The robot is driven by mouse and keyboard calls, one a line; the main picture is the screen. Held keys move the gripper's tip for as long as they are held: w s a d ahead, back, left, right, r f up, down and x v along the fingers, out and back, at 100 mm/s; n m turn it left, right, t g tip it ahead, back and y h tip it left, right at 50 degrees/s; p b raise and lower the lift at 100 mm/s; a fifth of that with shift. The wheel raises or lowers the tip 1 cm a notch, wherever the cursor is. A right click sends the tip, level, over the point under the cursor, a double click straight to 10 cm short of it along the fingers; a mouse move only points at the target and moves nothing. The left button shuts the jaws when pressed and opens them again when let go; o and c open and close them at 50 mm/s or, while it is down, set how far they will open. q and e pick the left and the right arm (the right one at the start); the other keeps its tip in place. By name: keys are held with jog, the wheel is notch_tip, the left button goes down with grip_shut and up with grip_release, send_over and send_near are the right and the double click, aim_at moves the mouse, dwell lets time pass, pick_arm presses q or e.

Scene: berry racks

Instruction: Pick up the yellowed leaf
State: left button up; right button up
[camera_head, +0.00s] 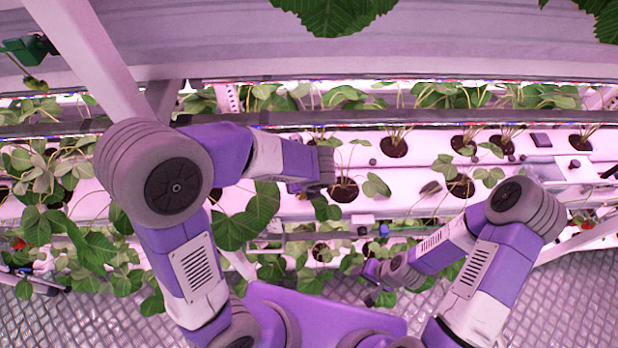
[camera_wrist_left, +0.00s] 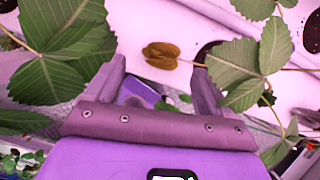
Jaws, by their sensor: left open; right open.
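The yellowed leaf (camera_wrist_left: 162,56) shows brown-yellow in the left wrist view, against the pale planting trough, with a thin stem running right toward a dark planting hole. My left gripper (camera_wrist_left: 158,68) is open, and the leaf appears just beyond its fingertips, between them in the picture; nothing is held. In the head view my left gripper (camera_head: 322,168) is beside a plant hole (camera_head: 344,190) on the trough, and I cannot make out the yellowed leaf there. My right gripper (camera_head: 374,284) is low, in front of the lower plants, open and apart from the leaf.
Green leaves (camera_wrist_left: 65,45) crowd the left side of the left wrist view, and others (camera_wrist_left: 240,75) overlap the right finger. The white trough (camera_head: 410,160) holds several plants. Large leaves (camera_head: 245,215) hang below my left forearm. A slanted post (camera_head: 85,45) stands at upper left.

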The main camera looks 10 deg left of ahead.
pick_arm(q)
jog(key=x, duration=0.2)
jog(key=b+x, duration=0.1)
jog(key=x, duration=0.3)
jog(key=shift+s+d+f+b, duration=0.2)
jog(key=shift+d+f+b, duration=0.05)
jog(key=shift+b, duration=0.15)
jog(key=shift+w+a+f, duration=0.1)
jog(key=shift+w+f, duration=0.1)
jog(key=shift+f, duration=0.25)
jog(key=c, duration=0.8)
